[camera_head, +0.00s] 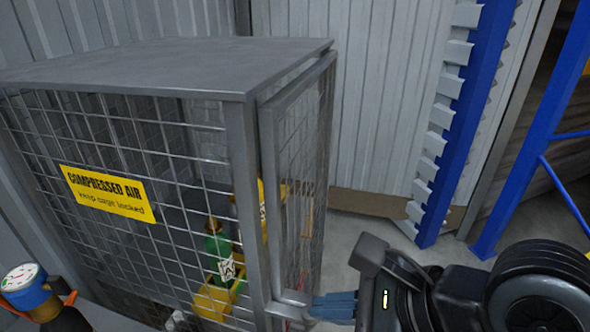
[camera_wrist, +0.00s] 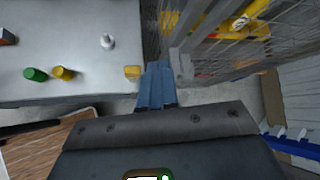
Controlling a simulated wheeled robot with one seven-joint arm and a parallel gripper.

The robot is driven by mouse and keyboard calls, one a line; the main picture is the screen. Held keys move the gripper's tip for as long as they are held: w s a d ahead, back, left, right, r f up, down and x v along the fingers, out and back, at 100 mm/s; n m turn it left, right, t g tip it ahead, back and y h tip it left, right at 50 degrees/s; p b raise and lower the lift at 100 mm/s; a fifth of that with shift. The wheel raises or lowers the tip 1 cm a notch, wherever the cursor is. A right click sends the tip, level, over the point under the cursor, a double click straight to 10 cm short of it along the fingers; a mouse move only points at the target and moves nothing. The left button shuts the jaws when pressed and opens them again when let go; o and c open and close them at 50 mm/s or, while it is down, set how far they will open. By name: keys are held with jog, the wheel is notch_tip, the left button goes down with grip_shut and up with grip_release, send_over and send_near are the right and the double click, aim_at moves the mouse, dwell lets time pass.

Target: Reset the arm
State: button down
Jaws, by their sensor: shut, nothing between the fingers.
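My gripper (camera_head: 334,306) is at the bottom of the head view, low beside the front edge of the cage door. In the wrist view its blue fingers (camera_wrist: 157,86) are together with nothing between them. The cage door (camera_head: 298,170) stands slightly ajar from the mesh cage (camera_head: 240,140), and my fingertips are close to a grey piece on its lower edge. I cannot tell whether they touch. My arm reaches in from the lower right of the head view.
Inside the cage are a green bottle (camera_head: 217,245) and yellow items (camera_head: 212,300). A gauge-topped cylinder (camera_head: 28,288) is at left. Blue rack posts (camera_head: 465,120) stand at right. The wrist view shows a grey surface (camera_wrist: 85,70) with a green item (camera_wrist: 36,74) and a white one (camera_wrist: 107,42).

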jog(key=w+a+r+n+t+y, duration=0.1)
jog(key=w+a+r+t+y, duration=0.1)
jog(key=a+r+t, duration=0.15)
jog(key=s+d+f+n+t+h, duration=0.55)
jog(key=s+d+f+h, duration=0.35)
jog(key=s+f, duration=0.4)
jog(key=s+d+r+n, duration=0.1)
jog(key=s+d+n, duration=0.4)
jog(key=s, duration=0.3)
jog(key=s+d+n+h+b, duration=0.1)
jog(key=s+d+n, duration=0.5)
jog(key=s+n, duration=0.1)
jog(key=shift+s+d+r+n+t, duration=0.25)
jog(key=shift+s+r+n+t, duration=0.1)
jog(key=shift+s+r, duration=0.1)
